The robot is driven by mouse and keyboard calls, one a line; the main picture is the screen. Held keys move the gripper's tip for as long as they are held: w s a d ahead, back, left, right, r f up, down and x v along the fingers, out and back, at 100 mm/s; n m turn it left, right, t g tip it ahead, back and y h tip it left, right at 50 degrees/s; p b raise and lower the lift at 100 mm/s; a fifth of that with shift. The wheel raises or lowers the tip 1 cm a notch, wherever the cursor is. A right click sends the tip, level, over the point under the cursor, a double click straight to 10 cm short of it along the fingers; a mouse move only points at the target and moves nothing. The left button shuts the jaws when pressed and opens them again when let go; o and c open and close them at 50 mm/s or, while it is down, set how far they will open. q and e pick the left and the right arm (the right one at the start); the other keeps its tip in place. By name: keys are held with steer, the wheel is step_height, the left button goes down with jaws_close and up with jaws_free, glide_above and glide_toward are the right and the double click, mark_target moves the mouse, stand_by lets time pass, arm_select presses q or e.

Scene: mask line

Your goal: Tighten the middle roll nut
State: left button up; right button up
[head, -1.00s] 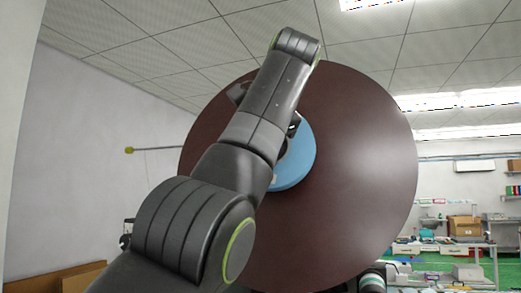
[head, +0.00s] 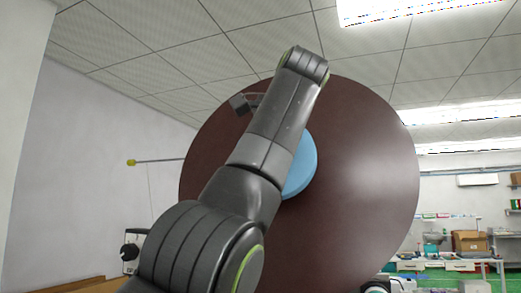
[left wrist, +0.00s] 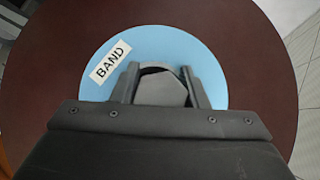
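A large dark brown roll (head: 360,190) faces me, with a light blue disc (head: 303,170) at its centre. In the left wrist view the blue disc (left wrist: 212,65) carries a white "BAND" label (left wrist: 110,61). A dark grey, faceted roll nut (left wrist: 160,90) sits at the disc's middle. My left gripper (left wrist: 160,84) has one finger on each side of the nut, with no clear gap, and looks shut on it. In the head view my left arm covers the nut and the left part of the disc. My right gripper is not in view.
A thin rod with a yellow tip (head: 131,162) sticks out left of the roll. A workbench (head: 450,265) with a cardboard box (head: 469,241) stands far back at the right. A plain wall is at the left.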

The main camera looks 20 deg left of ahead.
arm_select(q)
steer(key=o, duration=0.4)
steer(key=shift+c, duration=0.2)
steer(key=p+v, duration=0.2)
steer(key=v, duration=1.5)
steer(key=shift+d+p, duration=0.25)
steer(key=shift+p, duration=0.15)
steer(key=shift+s, duration=0.1)
